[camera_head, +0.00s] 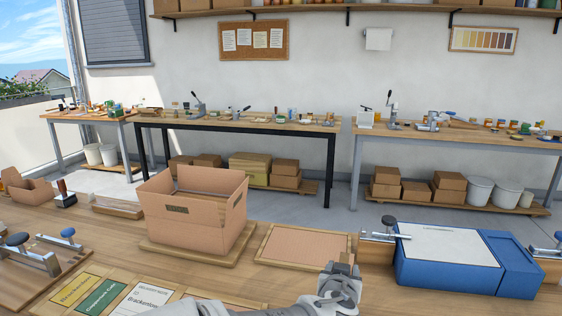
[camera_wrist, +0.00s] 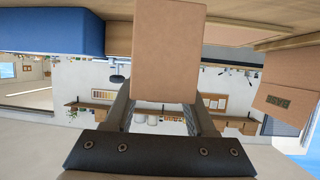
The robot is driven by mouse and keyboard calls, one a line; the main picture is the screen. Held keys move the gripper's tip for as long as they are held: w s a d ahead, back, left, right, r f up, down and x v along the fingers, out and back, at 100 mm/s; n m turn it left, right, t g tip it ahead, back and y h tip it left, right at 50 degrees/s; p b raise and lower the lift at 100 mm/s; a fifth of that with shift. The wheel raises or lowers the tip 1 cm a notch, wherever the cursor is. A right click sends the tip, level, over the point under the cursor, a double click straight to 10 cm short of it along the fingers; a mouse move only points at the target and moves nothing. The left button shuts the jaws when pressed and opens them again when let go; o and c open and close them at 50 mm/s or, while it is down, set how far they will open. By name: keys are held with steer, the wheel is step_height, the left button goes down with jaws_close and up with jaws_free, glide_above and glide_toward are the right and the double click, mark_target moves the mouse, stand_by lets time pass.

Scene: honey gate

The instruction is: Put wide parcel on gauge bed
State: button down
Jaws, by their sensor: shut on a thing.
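The wide parcel, a plain brown cardboard box (camera_wrist: 168,45), is between the two fingers of my gripper (camera_wrist: 165,118) in the wrist view, which is upside down. My gripper (camera_head: 340,282) is low in the centre of the head view, in front of the right end of a wood-framed panel (camera_head: 262,243) with a brown inset. The parcel is hard to make out there. I cannot tell which thing is the gauge bed. The framed panel lies flat and bare. Right of it stands a blue fixture (camera_head: 445,275) with a white printed top and a wooden block at its left.
An open carton (camera_head: 190,222) stands on a wooden board left of the panel. Clamps (camera_head: 390,225) stand near the blue fixture, others (camera_head: 45,250) at the far left. Coloured label cards (camera_head: 103,299) lie at the front. A stamp (camera_head: 66,197) is at the back left.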

step_height(320, 180, up, 14)
steer(key=p, duration=1.3)
steer(key=shift+f, duration=0.1)
steer(key=shift+a, duration=0.1)
